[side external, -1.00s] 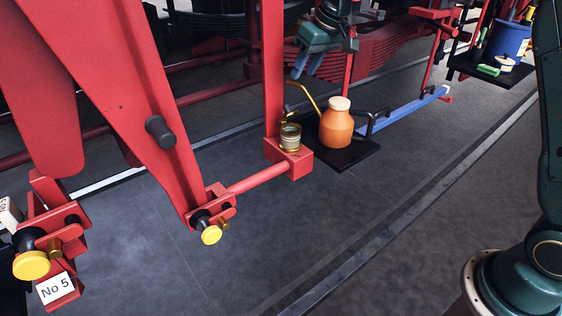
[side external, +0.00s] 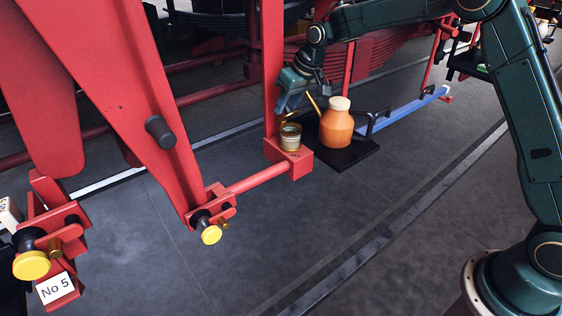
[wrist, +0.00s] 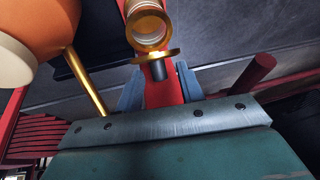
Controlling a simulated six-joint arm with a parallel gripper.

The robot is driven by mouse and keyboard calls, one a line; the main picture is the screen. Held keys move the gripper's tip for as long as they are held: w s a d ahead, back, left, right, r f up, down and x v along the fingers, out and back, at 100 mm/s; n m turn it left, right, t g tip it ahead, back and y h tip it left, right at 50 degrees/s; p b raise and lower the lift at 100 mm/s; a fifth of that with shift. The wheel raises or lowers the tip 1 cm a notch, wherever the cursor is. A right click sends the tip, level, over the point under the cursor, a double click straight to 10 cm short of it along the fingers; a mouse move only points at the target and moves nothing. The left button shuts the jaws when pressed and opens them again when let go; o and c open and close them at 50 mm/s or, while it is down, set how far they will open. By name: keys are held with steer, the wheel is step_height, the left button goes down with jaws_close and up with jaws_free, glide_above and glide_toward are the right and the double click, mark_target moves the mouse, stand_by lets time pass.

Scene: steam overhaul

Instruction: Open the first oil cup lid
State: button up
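The first oil cup (side external: 290,139) is a brass cup with a pale ribbed body on the red block at the rod's end. It also shows in the wrist view (wrist: 148,24), its mouth uncovered. Its brass lid (wrist: 157,56) stands raised at the rim, seen nearly edge-on, with a dark knob (wrist: 158,71) on its outer side. My gripper (wrist: 160,75) is open, with one finger on each side of the knob and gaps visible between. In the side view my gripper (side external: 283,106) is just behind and above the cup, partly hiding the lid.
An orange oil can (side external: 336,126) with a brass spout stands on a black tray (side external: 357,156) right beside the cup. A red upright post (side external: 272,70) rises close to my gripper. A blue bar (side external: 405,108) lies to the right. The floor in front is clear.

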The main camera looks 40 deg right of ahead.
steer(key=shift+c, duration=0.2)
jaws_close()
steer(key=shift+w, duration=0.2)
steer(key=shift+w+r+g, duration=0.1)
steer(key=shift+w+g, duration=0.15)
steer(key=shift+g, duration=0.35)
steer(key=shift+o, duration=0.2)
jaws_free()
